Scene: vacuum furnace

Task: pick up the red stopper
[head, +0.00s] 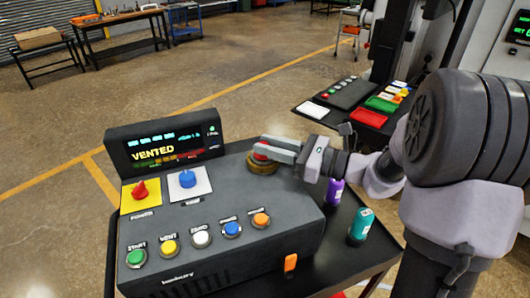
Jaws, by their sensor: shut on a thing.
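The red stopper (261,156) shows as a small patch of red at the fingertips of my gripper (268,150). My gripper reaches in from the right and is shut on the stopper, with its fingers hiding most of it. A round brass-coloured fitting (262,168) on top of the dark control console (225,203) is directly below the stopper. I cannot tell whether the stopper is seated in the fitting or just above it.
A red knob (140,190) and a blue knob (187,179) stand on the console, left of my gripper. A display (165,147) reads VENTED. Several coloured buttons line the front. Purple (334,192) and teal (361,224) containers stand right of the console.

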